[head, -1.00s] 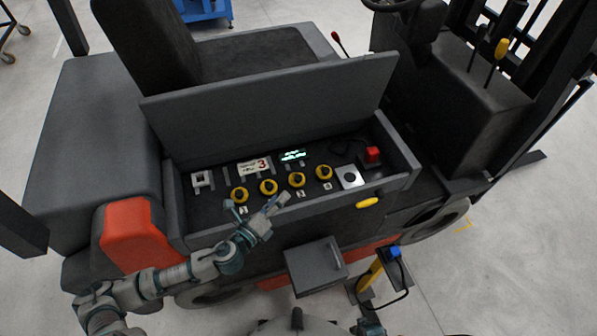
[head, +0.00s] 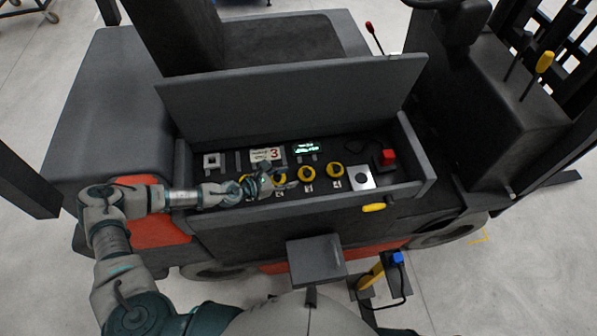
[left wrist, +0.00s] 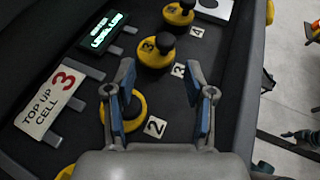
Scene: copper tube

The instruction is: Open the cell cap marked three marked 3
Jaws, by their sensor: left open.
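A row of yellow caps with black knobs sits in the open compartment, with number labels beside them. The cap marked 3 (head: 307,172) is third from the left; in the left wrist view the cap (left wrist: 154,52) lies ahead of the fingers, its label "3" (left wrist: 178,69) to its right. My left gripper (head: 277,181) is open and empty, low over the cap marked 2 (left wrist: 128,115). In the left wrist view its fingertips (left wrist: 158,74) are spread just short of cap 3. What looks like my right gripper (left wrist: 300,138) is small at the right edge; its fingers are unclear.
A sign "TOP UP CELL 3" (head: 267,154) and a lit display (head: 305,148) stand behind the caps. The raised lid (head: 290,100) stands behind; the front wall (left wrist: 250,60) is close.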

